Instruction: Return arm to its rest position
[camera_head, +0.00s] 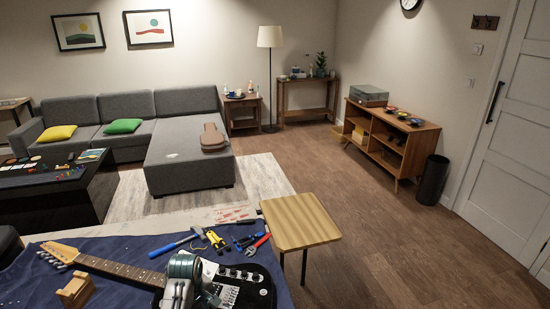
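A grey-green rounded mechanical part (184,268) stands over the guitar body at the bottom of the head view. It looks like the end of my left arm, but its fingertips cannot be made out, so I cannot tell whether it is open or shut. My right gripper is not in view. An electric guitar (118,269) with a dark body and white pickguard lies on a dark blue cloth (120,245) on the workbench. Its headstock points to the upper left. The grey-green part hides some of its body.
A wooden block (75,291) is beside the guitar neck. A blue-handled hammer (175,243), yellow-black pliers (216,240) and a red-handled tool (257,244) lie behind the guitar. A wooden stool (299,220) stands right of the bench. Open floor (380,265) lies farther right.

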